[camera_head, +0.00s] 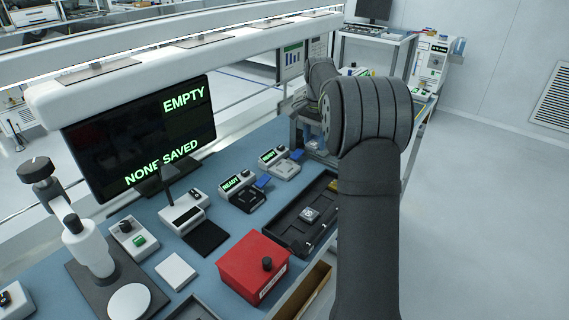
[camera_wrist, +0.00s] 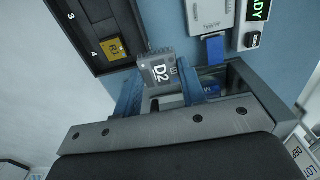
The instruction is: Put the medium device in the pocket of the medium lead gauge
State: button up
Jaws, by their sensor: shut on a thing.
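A dark tray (camera_wrist: 84,62) with numbered places holds a gold device (camera_wrist: 113,48); the tray also shows in the head view (camera_head: 283,240). A READY display unit (camera_head: 237,181), a second display unit (camera_head: 271,157) and a red box (camera_head: 252,268) stand on the blue bench.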

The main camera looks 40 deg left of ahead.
send_over(284, 168)
jog(key=f, duration=0.5)
jog(key=shift+w+d+f, duration=0.1)
jog(key=shift+w+f, duration=0.1)
jog(key=shift+f, duration=2.25)
jog(key=shift+f, duration=0.15)
jog(key=o, duration=0.6)
jog(key=shift+o, duration=0.2)
notch_tip(284, 168, up, 12)
jog(key=shift+r, duration=0.2)
